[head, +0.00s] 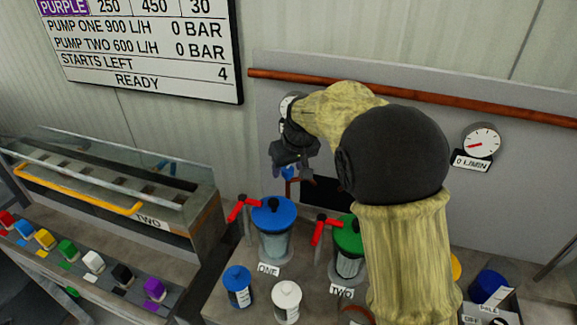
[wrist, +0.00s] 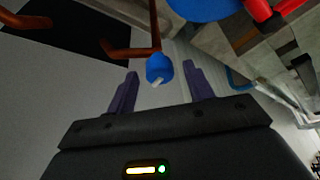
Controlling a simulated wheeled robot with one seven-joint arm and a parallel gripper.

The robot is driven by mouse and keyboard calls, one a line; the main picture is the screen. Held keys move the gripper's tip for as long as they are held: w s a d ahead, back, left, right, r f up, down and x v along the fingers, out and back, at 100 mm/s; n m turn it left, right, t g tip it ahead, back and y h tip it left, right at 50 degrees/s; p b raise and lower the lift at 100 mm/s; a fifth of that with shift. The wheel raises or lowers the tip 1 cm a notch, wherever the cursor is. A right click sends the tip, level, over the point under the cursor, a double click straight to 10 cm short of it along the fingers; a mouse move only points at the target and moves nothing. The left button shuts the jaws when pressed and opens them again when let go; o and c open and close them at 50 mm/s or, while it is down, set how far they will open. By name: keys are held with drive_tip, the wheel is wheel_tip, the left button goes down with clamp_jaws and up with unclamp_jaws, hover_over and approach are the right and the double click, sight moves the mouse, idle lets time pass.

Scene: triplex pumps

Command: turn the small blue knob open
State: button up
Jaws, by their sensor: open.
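The small blue knob (wrist: 159,68) sits on a copper pipe in the wrist view, with a pale pointer mark on it. My gripper (wrist: 160,72) is open, its two purple fingers on either side of the knob, with gaps showing between them and it. I cannot tell how deep the knob lies between the fingertips. In the head view my gripper (head: 291,160) is in front of the grey panel, and a bit of the blue knob (head: 288,173) shows just below it. The rest of the knob is hidden there.
Below stand a blue-lidded vessel ONE (head: 275,232) and a green-lidded vessel TWO (head: 347,243), with red-handled valves (head: 240,208) beside them. A copper rail (head: 480,106) crosses the panel above. A glass-covered case (head: 120,195) stands left. The wall board (head: 150,50) reads READY and 0 BAR.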

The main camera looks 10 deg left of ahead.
drive_tip(key=c, duration=1)
